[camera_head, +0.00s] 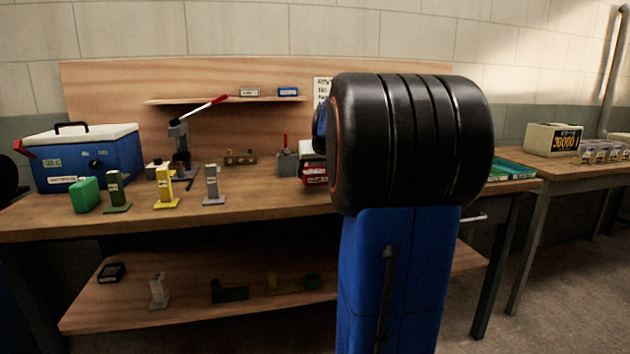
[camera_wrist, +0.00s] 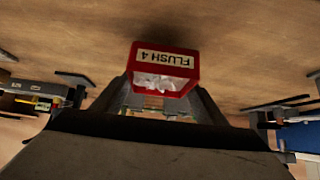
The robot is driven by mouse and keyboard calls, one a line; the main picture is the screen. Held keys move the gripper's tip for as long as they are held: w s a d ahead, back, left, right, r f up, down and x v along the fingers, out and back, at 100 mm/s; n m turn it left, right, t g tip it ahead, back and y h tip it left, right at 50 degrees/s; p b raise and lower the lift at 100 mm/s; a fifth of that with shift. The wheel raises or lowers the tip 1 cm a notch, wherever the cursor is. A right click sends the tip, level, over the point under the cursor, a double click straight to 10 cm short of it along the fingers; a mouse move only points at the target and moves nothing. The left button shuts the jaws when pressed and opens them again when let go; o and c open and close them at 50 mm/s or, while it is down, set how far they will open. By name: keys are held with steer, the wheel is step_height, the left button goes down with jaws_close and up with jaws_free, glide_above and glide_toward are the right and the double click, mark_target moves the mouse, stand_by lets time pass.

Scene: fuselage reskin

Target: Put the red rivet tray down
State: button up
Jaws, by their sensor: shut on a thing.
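The red rivet tray (camera_wrist: 190,61) shows in the wrist view, with an upside-down "FLUSH 4" label and small pale pieces inside. My gripper (camera_wrist: 165,92) is shut on it, with one dark finger at each side. Wood surface lies behind the tray in that view; I cannot tell whether the tray touches it. In the head view a small red patch with a pale label (camera_head: 314,174) shows over the bench just left of my black arm part, probably the same tray. My arm hides most of that area and my fingers there.
The wooden workbench (camera_head: 245,195) holds a blue cooler (camera_head: 92,160), a green block (camera_head: 86,195), several small upright stands, a lever press (camera_head: 180,145) and a grey block with a red handle (camera_head: 287,163). Bare wood lies along the front middle. A teal tray (camera_head: 514,170) sits right of my arm.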

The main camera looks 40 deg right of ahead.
mark_target(314, 180)
steer(key=shift+f, duration=1.45)
steer(key=shift+f, duration=0.1)
steer(key=o, duration=1.2)
steer(key=shift+r, duration=0.2)
steer(key=v, duration=1.2)
steer(key=shift+f, duration=0.1)
